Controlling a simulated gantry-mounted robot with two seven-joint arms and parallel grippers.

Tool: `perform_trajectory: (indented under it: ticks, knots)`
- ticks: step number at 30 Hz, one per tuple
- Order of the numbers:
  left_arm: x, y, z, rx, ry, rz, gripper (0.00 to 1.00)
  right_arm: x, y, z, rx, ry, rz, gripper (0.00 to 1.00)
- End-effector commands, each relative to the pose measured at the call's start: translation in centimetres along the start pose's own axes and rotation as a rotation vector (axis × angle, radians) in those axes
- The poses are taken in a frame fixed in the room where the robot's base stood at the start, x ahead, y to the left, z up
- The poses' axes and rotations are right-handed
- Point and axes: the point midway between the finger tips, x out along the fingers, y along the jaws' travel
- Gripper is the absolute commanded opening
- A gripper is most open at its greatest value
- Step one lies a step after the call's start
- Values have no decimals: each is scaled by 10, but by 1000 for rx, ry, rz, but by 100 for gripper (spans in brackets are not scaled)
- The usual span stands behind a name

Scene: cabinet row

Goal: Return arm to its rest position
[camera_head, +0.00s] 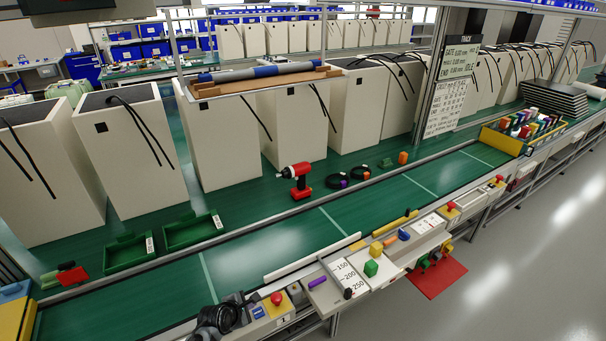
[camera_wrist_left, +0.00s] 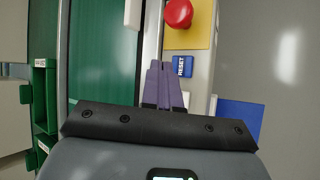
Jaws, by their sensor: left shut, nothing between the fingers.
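In the left wrist view my left gripper (camera_wrist_left: 163,80) has its two purple fingers together, with nothing between them. The fingers point at the control panel, close to the blue RESET label (camera_wrist_left: 182,66) and below the red button (camera_wrist_left: 178,13) on its yellow plate. In the head view the dark end of my left arm shows at the bottom edge, beside the same red button (camera_head: 277,298); its fingers are too small to make out there. I cannot tell whether the fingers touch the panel. My right gripper is in neither view.
A green conveyor (camera_head: 270,250) runs along the front, with a white bar (camera_head: 312,257) at its near edge. Green trays (camera_head: 193,231), a red drill (camera_head: 296,180) and tall white cabinets (camera_head: 130,145) stand behind it. The grey floor (camera_head: 520,260) at right is clear.

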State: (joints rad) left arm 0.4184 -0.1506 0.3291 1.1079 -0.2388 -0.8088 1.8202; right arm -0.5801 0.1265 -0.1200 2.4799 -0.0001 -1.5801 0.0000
Motion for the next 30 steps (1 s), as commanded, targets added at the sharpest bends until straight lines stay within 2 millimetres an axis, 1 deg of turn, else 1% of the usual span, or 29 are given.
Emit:
perform_trajectory:
  ticks: [1, 2, 5, 6, 8, 9, 11, 12, 14, 15, 18, 24, 29, 30]
  knots:
    - [-7, -8, -14, 65, 29, -10, 0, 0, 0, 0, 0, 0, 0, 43]
    - [-12, -13, -22, 115, 46, -16, 0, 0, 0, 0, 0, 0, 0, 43]
    - [-38, -33, -49, 336, 111, -57, 0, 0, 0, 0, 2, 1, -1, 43]
    - [-51, -44, -59, 442, 137, -81, 0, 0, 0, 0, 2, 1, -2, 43]
    - [-74, -62, -71, 617, 169, -127, 0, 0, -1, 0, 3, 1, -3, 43]
    - [-91, -74, -77, 740, 185, -161, 0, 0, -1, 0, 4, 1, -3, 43]
    - [-118, -94, -81, 925, 195, -219, 0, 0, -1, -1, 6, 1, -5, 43]
    - [-136, -108, -82, 1047, 194, -260, 0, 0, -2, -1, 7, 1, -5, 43]
    - [-164, -128, -80, 1221, 181, -317, 0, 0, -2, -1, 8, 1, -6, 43]
    - [-182, -141, -77, 1327, 165, -352, 0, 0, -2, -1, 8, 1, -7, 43]
    - [-221, -169, -68, 1550, 111, -425, 0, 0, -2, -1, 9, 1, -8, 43]
    - [-288, -210, -47, 1883, -24, -517, 0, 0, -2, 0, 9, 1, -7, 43]
    - [-340, -238, -30, 2100, -156, -560, 0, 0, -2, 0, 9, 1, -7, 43]
    - [-348, -223, -23, 2089, -143, -557, 0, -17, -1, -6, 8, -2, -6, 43]
